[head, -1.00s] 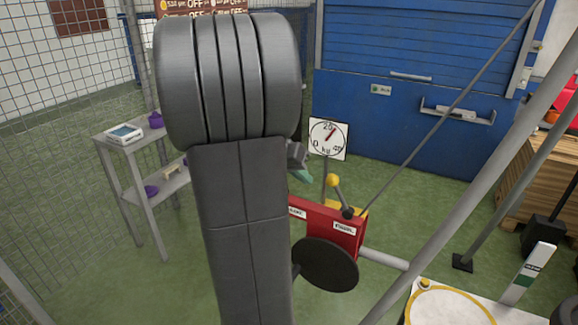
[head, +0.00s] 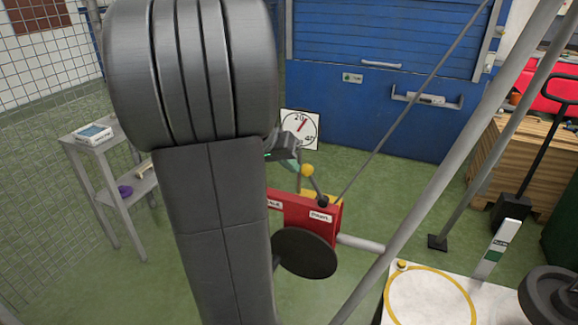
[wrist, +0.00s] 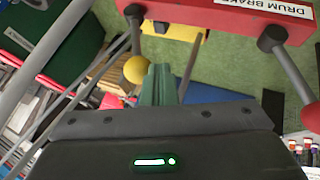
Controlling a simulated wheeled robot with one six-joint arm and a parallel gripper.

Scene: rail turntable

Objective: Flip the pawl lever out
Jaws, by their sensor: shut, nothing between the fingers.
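The pawl lever is a dark rod with a yellow ball knob (head: 307,170), rising up and left from a dark pivot (head: 323,201) on the red housing (head: 310,218) by the PAWL label. In the wrist view the knob (wrist: 136,69) is just left of my green fingertips, and its rod runs up to the housing (wrist: 210,14). My gripper (wrist: 161,72) is shut and empty beside the knob; whether they touch I cannot tell. In the head view my gripper (head: 292,164) shows partly behind my arm, just left of the knob.
A black disc (head: 304,254) fronts the housing. A slanted grey post (head: 420,195) stands to the right. A weighing dial (head: 300,128) stands behind, and grey shelves (head: 110,185) stand left.

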